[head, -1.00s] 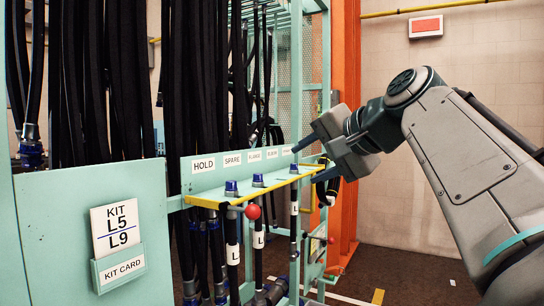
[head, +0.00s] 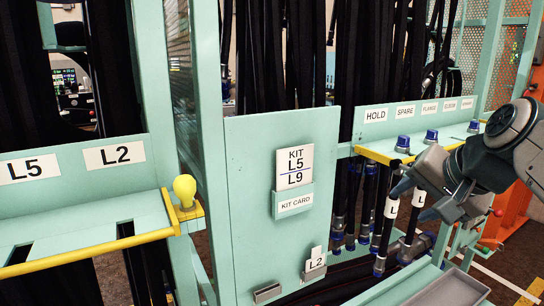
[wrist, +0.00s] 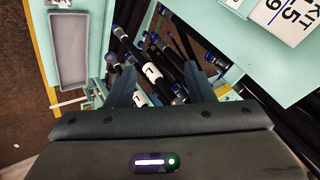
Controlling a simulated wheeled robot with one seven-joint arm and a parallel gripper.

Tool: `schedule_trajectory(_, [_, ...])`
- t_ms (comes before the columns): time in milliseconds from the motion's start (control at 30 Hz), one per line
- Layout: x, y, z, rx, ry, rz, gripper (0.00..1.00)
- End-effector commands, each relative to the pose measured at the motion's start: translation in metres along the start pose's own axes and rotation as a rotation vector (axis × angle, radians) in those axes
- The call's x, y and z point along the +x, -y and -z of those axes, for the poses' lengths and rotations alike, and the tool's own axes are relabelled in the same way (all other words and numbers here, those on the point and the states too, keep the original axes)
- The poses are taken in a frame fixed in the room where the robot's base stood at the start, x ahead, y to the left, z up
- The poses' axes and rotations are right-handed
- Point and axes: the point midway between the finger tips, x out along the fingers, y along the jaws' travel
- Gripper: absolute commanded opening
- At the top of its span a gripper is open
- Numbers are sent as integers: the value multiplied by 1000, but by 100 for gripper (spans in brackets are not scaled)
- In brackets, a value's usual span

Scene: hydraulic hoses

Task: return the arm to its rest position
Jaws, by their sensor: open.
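My gripper (head: 410,190) is at the right of the head view, in front of the yellow-edged shelf marked HOLD, SPARE and other labels. Its fingers point down and left. In the wrist view the two fingers (wrist: 162,80) are spread apart with nothing gripped between them. Black hoses with white L tags (wrist: 152,73) show beyond and between the fingers; I cannot tell how far away they are. My arm's forearm is mostly cut off by the right picture edge.
The teal panel with the KIT L5 L9 card (head: 295,165) stands left of my gripper. A grey tray (head: 455,290) lies below it. A shelf labelled L5 and L2 (head: 75,225) with a yellow knob (head: 185,190) is at the left. Orange posts stand at the right.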

Motion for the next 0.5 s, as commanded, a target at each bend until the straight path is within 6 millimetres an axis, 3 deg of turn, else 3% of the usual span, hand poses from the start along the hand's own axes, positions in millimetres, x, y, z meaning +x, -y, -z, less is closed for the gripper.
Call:
schedule_trajectory(133, [32, 2, -64, -212, 139, -114, 48])
schedule_trajectory(300, [57, -18, -137, -467, 275, -230, 48])
schedule_trajectory(500, [66, -44, -187, -662, 370, -308, 48])
